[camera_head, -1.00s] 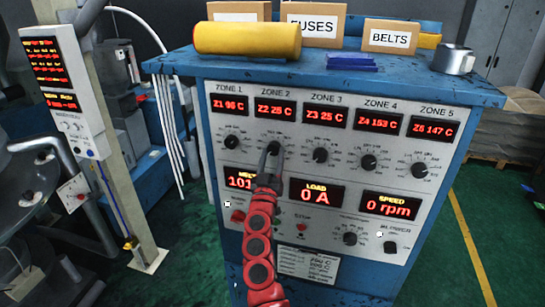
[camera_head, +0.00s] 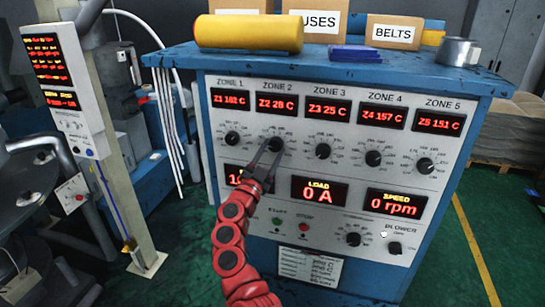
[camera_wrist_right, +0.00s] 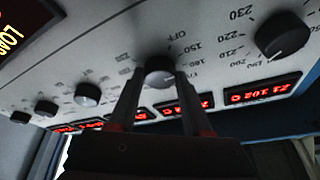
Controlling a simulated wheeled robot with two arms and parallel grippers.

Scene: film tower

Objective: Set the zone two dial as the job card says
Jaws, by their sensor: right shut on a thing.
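The zone two dial (camera_head: 276,144) is a black knob below the red Z2 display (camera_head: 276,107), which reads 28 C. My right gripper (camera_head: 272,151) comes from below on a red arm, with its two dark fingers shut on this dial. In the right wrist view the fingers (camera_wrist_right: 158,84) reach up to the dial (camera_wrist_right: 159,66), whose printed scale shows OFF and 150 near it. I cannot tell exactly where its pointer stands. A white card with printed lines (camera_head: 308,268) is on the lower panel; its text is too small to read. My left gripper is not in view.
Zone one (camera_head: 232,138) and zone three (camera_head: 323,151) dials flank the gripper closely. Below are the LOAD (camera_head: 319,191) and SPEED (camera_head: 396,203) displays and small buttons. A yellow roll (camera_head: 248,33) and boxes stand on the cabinet top (camera_head: 190,57). A display post (camera_head: 125,200) stands left.

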